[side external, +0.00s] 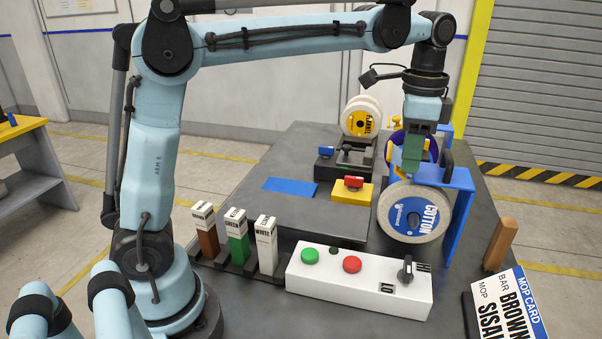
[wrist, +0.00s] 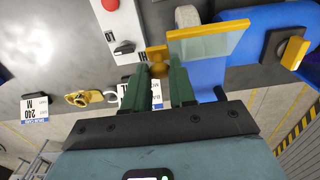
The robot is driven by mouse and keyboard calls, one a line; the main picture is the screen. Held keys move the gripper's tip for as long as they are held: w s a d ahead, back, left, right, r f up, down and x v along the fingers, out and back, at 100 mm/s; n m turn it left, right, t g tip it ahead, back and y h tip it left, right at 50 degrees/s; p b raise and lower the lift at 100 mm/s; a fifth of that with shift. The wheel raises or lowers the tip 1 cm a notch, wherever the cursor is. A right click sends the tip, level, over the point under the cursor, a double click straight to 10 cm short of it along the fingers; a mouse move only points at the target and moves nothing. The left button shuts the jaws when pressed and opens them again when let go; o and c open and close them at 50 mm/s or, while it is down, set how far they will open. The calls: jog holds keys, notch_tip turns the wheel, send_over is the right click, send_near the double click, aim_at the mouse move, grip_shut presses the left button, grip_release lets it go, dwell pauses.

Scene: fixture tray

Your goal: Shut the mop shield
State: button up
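The mop shield is a clear panel with a yellow edge (wrist: 208,42) in the wrist view. In the side view my gripper (side external: 411,158) points down just above the white wheel marked COTTON (side external: 414,212). The wheel sits in front of a blue bracket (side external: 461,200). My gripper hides much of the shield there.
A white box (side external: 345,283) with green and red buttons and a black switch stands in front. Several labelled bars (side external: 238,240) stand at left. A purple wheel (side external: 431,148) is behind my gripper. A mop card (side external: 508,308) and wooden post (side external: 499,245) are at right.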

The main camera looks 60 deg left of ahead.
grip_shut()
